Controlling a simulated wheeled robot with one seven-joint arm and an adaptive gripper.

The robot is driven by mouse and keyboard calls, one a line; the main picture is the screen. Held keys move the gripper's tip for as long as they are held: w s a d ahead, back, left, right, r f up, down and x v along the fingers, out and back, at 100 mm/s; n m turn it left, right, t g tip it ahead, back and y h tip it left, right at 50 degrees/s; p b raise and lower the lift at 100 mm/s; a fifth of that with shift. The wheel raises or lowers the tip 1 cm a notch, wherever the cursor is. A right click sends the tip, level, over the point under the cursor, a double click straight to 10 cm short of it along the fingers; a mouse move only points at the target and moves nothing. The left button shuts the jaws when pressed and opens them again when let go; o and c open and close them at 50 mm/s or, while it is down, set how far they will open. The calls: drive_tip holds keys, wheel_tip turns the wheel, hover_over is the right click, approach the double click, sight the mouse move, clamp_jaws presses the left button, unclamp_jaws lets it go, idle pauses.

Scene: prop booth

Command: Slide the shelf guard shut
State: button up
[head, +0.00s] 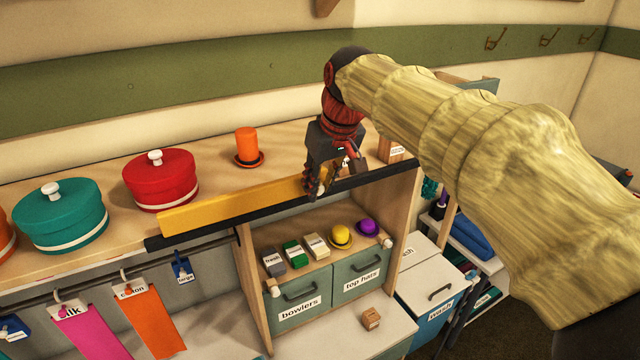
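The shelf guard (230,205) is a yellow bar along the front edge of the upper shelf. It lies along a black rail (385,178). The guard covers the left and middle part of the rail; the rail's right stretch is bare. My gripper (317,192) comes down from above at the guard's right end, its fingers close to or touching it. The fingers overlap the guard's end, so I cannot tell whether they hold it or are open.
On the shelf stand a teal hatbox (60,225), a red hatbox (160,185) and an orange top hat (248,150). Below are small boxes, a yellow hat (341,236), a purple hat (368,227) and labelled drawers (300,300). Ribbons (150,315) hang at lower left.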

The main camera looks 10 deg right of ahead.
clamp_jaws()
idle(0.4)
drive_tip(key=w+d+p, duration=0.2)
drive_tip(key=w+d, duration=0.2)
drive_tip(key=d, duration=1)
drive_tip(key=w+d+p, duration=0.3)
drive_tip(key=w+d, duration=0.2)
drive_tip(key=d, duration=0.9)
drive_tip(key=shift+r, duration=0.1)
drive_tip(key=shift+o, duration=0.8)
unclamp_jaws()
drive_tip(key=o, duration=0.4)
drive_tip(key=shift+w+d, duration=0.1)
drive_tip(key=shift+d, duration=0.05)
drive_tip(key=shift+c, duration=0.2)
